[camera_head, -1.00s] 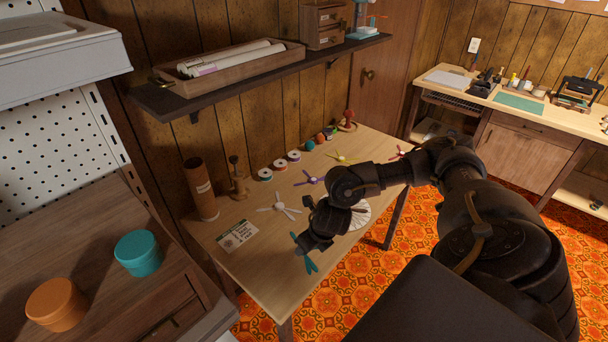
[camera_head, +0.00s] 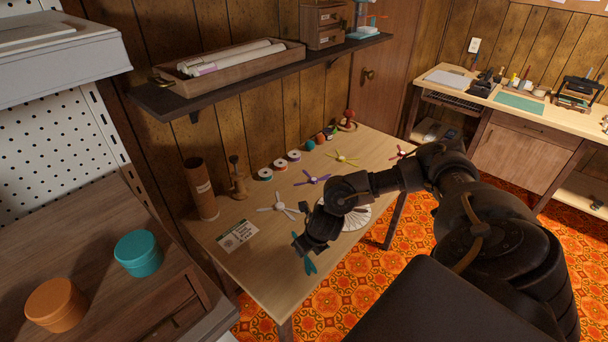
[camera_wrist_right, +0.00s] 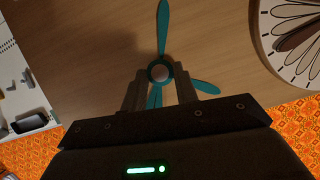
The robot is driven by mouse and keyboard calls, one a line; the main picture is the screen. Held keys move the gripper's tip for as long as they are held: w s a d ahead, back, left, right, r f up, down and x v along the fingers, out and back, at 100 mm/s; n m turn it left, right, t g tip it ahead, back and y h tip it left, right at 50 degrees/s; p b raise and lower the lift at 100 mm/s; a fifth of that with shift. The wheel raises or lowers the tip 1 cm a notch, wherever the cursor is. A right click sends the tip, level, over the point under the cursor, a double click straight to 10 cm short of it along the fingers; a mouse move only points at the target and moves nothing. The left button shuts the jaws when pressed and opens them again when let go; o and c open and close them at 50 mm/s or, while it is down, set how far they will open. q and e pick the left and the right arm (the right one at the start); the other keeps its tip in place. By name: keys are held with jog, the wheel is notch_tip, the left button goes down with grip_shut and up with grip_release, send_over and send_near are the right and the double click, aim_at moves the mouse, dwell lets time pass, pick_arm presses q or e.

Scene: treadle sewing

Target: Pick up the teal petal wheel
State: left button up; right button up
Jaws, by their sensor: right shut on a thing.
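The teal petal wheel (camera_head: 310,266) is at the front edge of the small wooden table, partly hidden behind my right gripper in the head view. In the right wrist view the teal wheel (camera_wrist_right: 163,30) has a round hub with a light centre, between my fingertips, with long thin petals reaching out. My right gripper (camera_wrist_right: 160,82) is shut on it at the hub; in the head view the gripper (camera_head: 305,249) points down at the table. I cannot tell how far the wheel is above the wood. My left gripper is not in view.
A white petal wheel (camera_head: 279,205), a purple one (camera_head: 312,178) and a yellow one (camera_head: 342,159) lie on the table (camera_head: 262,268). A white patterned disc (camera_head: 357,216) lies right of my gripper. A printed card (camera_head: 238,236) and brown tube (camera_head: 201,190) are left.

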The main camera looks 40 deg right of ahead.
jog(key=shift+r, duration=0.15)
jog(key=shift+r, duration=0.25)
notch_tip(320, 180, up, 3)
jog(key=shift+f, duration=0.2)
jog(key=s+a+r+p, duration=0.8)
jog(key=s+r+p, duration=0.1)
jog(key=s, duration=0.2)
jog(key=shift+a+r, duration=0.35)
jog(key=shift+f, duration=0.15)
